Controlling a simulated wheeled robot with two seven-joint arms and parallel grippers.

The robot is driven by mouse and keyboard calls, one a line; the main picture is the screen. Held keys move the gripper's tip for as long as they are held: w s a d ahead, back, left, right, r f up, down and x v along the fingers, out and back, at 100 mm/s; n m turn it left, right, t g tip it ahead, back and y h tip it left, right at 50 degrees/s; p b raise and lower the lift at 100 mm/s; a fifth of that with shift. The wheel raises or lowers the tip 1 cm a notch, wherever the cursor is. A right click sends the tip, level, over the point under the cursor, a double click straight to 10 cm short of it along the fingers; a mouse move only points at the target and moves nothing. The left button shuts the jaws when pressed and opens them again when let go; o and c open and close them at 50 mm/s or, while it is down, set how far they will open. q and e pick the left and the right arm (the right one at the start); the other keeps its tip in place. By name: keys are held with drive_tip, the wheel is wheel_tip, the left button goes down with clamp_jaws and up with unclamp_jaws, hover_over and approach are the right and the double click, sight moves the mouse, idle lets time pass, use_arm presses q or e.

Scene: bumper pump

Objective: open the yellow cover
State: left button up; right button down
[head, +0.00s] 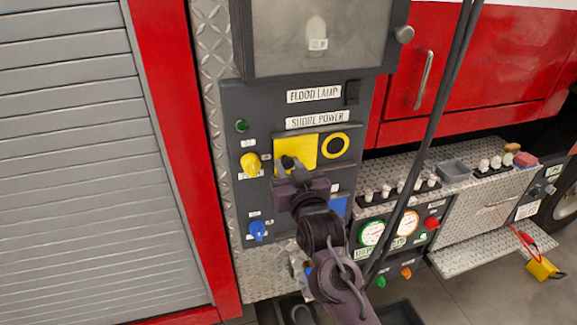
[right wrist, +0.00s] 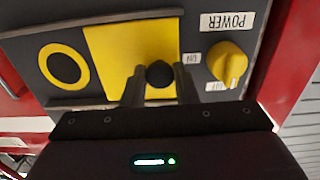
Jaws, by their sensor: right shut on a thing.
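The yellow cover (head: 301,150) is a flat square plate on the dark panel under the SHORE POWER label. It lies beside a yellow ring (head: 335,146) on a dark ground. My right gripper (head: 288,163) is at the cover's lower left part. In the right wrist view the cover (right wrist: 110,55) fills the middle, and my right gripper (right wrist: 160,80) has its two fingers shut on a round black knob (right wrist: 160,73) in front of the cover. The fingers hide the cover's edge there. My left gripper is not in view.
A yellow rotary knob (head: 250,164) sits just left of the cover and a blue one (head: 257,230) lower down. Black hoses (head: 420,150) hang to the right. Gauges (head: 372,232) are at the lower right.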

drive_tip(key=shift+w+d+y, duration=0.1)
drive_tip(key=shift+d+y, duration=0.2)
drive_tip(key=shift+d, duration=0.05)
drive_tip(key=c, duration=1.4)
unclamp_jaws()
drive_tip(key=shift+o, duration=1.3)
drive_tip(key=shift+a, duration=0.35)
drive_tip(key=shift+s+d+f, duration=0.1)
drive_tip(key=shift+s+d, duration=0.1)
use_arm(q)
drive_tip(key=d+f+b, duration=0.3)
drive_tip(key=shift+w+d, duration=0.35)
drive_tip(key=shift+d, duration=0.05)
use_arm(e)
drive_tip(key=v, duration=0.7)
drive_tip(key=shift+s, duration=0.35)
